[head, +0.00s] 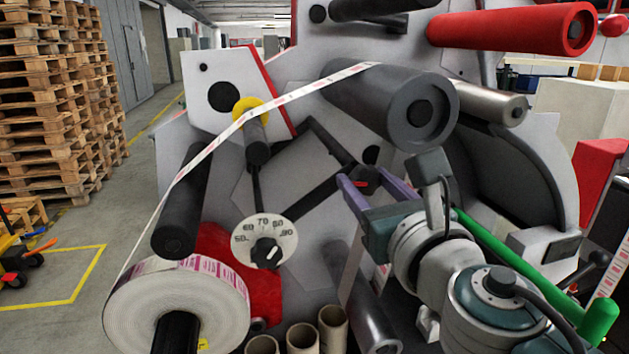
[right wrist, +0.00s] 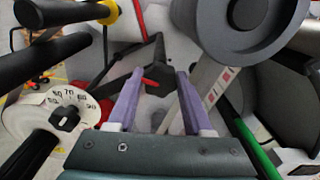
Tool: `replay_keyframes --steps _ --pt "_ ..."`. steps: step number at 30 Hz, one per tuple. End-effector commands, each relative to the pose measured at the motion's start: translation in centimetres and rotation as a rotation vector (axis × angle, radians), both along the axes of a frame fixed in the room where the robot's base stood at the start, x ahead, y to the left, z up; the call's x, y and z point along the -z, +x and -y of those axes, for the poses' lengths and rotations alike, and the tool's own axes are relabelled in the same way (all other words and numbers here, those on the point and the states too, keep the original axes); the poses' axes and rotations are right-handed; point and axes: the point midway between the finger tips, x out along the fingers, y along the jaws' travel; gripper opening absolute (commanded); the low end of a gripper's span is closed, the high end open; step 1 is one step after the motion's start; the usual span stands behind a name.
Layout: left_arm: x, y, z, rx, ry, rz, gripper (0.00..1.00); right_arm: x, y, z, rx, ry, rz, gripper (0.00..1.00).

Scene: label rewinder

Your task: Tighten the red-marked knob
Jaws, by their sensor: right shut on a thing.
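The red-marked knob (head: 364,186) is a small black knob with a red pointer, on the grey machine face at the middle of the head view. In the right wrist view the knob (right wrist: 158,74) shows between the fingertips. My right gripper (head: 366,178) has purple fingers, one on each side of the knob, and is shut on it. The fingers also show in the right wrist view (right wrist: 160,80). The knob's lower part is partly hidden by the gripper in the head view. My left gripper is not in view.
A numbered dial (head: 266,242) with a black pointer knob is to the left. A label roll (head: 175,308) feeds a web up to a large grey roller (head: 392,104) above the gripper. A green bar (head: 540,275) lies right of my right arm. Pallets (head: 55,100) stand far left.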

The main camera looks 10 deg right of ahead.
Motion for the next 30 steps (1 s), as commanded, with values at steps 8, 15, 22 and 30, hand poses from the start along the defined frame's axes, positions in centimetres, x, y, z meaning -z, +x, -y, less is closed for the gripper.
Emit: replay_keyframes --steps 8,15,22,30 --pt "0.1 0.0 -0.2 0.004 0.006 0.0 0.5 0.0 0.0 0.0 0.0 0.041 -0.001 0.0" --pt "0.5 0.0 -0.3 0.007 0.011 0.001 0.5 0.1 0.0 0.0 -0.001 0.183 -0.006 0.0" --pt "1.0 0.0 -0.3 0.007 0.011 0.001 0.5 0.1 0.0 0.0 0.0 0.394 -0.013 0.0" --pt "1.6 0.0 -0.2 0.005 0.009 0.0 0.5 0.1 0.0 -0.1 -0.001 0.652 -0.022 0.0"
